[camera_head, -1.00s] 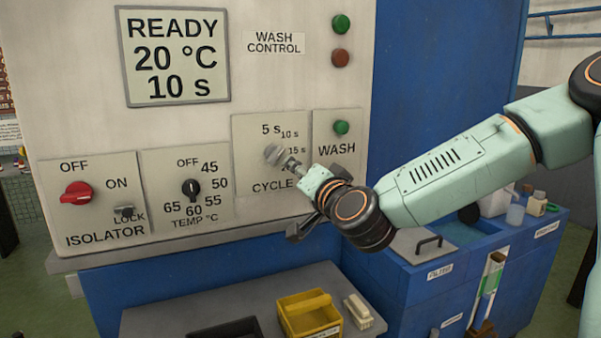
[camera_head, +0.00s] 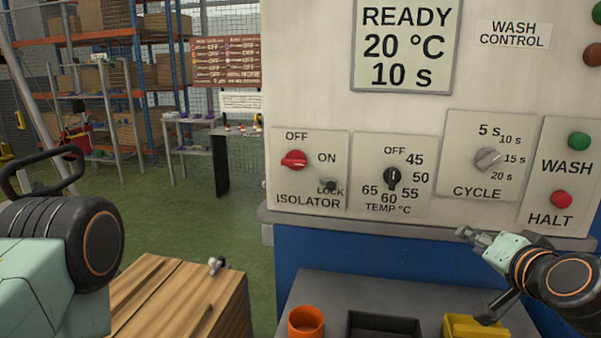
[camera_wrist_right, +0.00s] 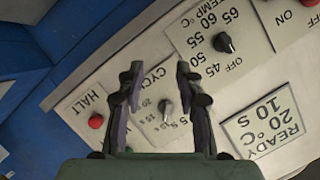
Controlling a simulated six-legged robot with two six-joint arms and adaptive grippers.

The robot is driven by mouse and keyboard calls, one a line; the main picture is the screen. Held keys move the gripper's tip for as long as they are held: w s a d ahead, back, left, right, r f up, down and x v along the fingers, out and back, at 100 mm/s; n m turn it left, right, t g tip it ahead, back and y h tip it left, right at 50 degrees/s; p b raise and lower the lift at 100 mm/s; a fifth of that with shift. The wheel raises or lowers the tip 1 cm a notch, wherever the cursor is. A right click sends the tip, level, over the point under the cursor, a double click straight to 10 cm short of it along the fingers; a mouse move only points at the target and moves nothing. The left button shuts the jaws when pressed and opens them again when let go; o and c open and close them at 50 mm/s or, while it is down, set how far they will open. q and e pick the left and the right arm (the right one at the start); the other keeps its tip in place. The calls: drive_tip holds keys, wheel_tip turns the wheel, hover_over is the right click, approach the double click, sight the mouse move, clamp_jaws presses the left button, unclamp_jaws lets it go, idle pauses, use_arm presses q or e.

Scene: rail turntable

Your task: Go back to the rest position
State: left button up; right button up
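My right gripper (camera_head: 470,236) is below the cycle panel, clear of the cycle knob (camera_head: 487,159). In the right wrist view its two dark fingers (camera_wrist_right: 158,82) are spread apart with nothing held. The cycle knob (camera_wrist_right: 166,105) shows between them, farther off on the panel. The display (camera_head: 405,45) reads READY, 20 °C and 10 s. My left arm (camera_head: 60,250) shows only as a pale green link and a dark joint at the left edge. I cannot make out its gripper.
The red isolator knob (camera_head: 294,160), the temperature knob (camera_head: 392,177), the green wash button (camera_head: 579,141) and the red halt button (camera_head: 561,199) are on the panel. An orange cup (camera_head: 306,322), a black tray (camera_head: 383,325) and a yellow bin (camera_head: 473,328) stand below. A wooden box (camera_head: 180,298) is at left.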

drive_tip(key=s+a+f+n+g+y, duration=0.1)
drive_tip(key=s+a+f+n+g, duration=0.15)
drive_tip(key=f, duration=0.45)
drive_tip(key=s+a+f+n+g, duration=0.15)
drive_tip(key=s+f, duration=0.25)
drive_tip(key=f, duration=0.4)
drive_tip(key=s+a+f+n+g, duration=0.1)
drive_tip(key=s+f+g, duration=0.2)
drive_tip(key=s+f, duration=0.4)
drive_tip(key=s+a+f+n+g+b, duration=0.1)
drive_tip(key=s+a+f+g, duration=0.1)
drive_tip(key=s+f+g, duration=0.2)
drive_tip(key=s+a+f+n+g, duration=0.2)
drive_tip(key=s+f, duration=0.9)
drive_tip(key=s, duration=0.6)
drive_tip(key=shift+s+g, duration=0.15)
drive_tip(key=shift+g, duration=0.55)
